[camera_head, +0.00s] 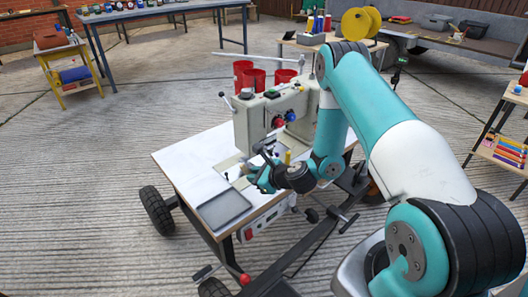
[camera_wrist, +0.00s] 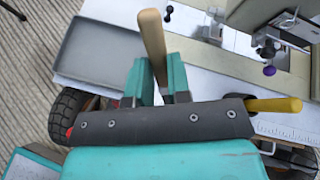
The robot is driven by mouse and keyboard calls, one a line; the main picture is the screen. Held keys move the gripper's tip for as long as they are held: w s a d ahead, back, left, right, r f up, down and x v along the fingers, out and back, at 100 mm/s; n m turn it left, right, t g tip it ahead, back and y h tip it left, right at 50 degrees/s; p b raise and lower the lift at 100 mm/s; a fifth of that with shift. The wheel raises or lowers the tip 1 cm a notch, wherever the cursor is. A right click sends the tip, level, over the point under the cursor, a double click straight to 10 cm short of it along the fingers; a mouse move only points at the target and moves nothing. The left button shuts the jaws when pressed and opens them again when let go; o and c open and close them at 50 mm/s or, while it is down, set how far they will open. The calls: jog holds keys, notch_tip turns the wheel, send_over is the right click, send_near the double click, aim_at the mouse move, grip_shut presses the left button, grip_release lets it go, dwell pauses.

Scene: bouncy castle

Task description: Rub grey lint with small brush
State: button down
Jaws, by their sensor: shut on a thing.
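My gripper (camera_head: 264,176) is over the white worktable of a sewing machine (camera_head: 272,112), beside the machine's free end. In the wrist view my gripper (camera_wrist: 160,84) is shut on a pale wooden handle (camera_wrist: 152,38), taken to be the small brush, which sticks out between the teal fingers. The bristles are hidden. I cannot make out grey lint in either view. A metal needle part with a purple knob (camera_wrist: 269,70) shows at the right of the wrist view, apart from my gripper.
A shallow grey tray (camera_head: 224,208) lies on the table's front left corner. A yellow handle (camera_wrist: 275,104) shows right of my gripper. Red containers (camera_head: 253,79) stand behind the machine. The white tabletop (camera_head: 190,160) left of it is clear.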

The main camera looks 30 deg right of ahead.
jog(key=shift+r+p, duration=1.3)
jog(key=shift+r, duration=0.45)
